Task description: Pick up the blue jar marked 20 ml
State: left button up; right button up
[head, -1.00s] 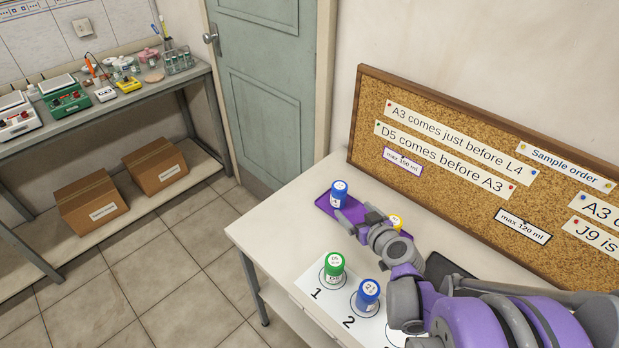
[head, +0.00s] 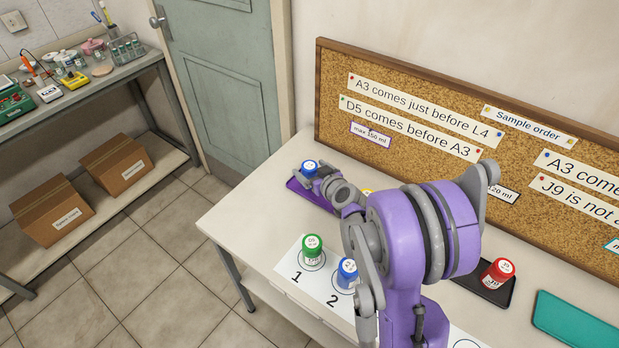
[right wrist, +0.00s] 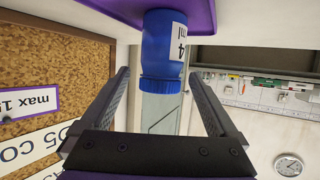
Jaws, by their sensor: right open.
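A blue jar (head: 309,167) stands on the purple tray (head: 303,192) at the table's far left. My right gripper (head: 322,174) is open beside it, with the arm stretched over the table. In the right wrist view, which is upside down, the blue jar (right wrist: 163,50) shows between the two spread fingers; I cannot tell if either touches it. Its white label is partly seen, with "ml" on it, but the number is not clear. A second blue jar (head: 347,273) stands at number 2 of the white numbered sheet (head: 289,262). My left gripper is not in view.
A green jar (head: 312,250) stands at number 1. A red jar (head: 496,275) stands on a black tray (head: 478,284); a teal tray (head: 573,322) lies at right. A yellow jar is mostly hidden behind my arm. A cork board (head: 420,100) stands along the back.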

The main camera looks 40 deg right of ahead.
jog(key=shift+w+f, duration=0.25)
jog(key=shift+w, duration=0.35)
jog(key=c, duration=1.4)
jog(key=shift+r, duration=0.15)
jog(key=shift+c, duration=0.2)
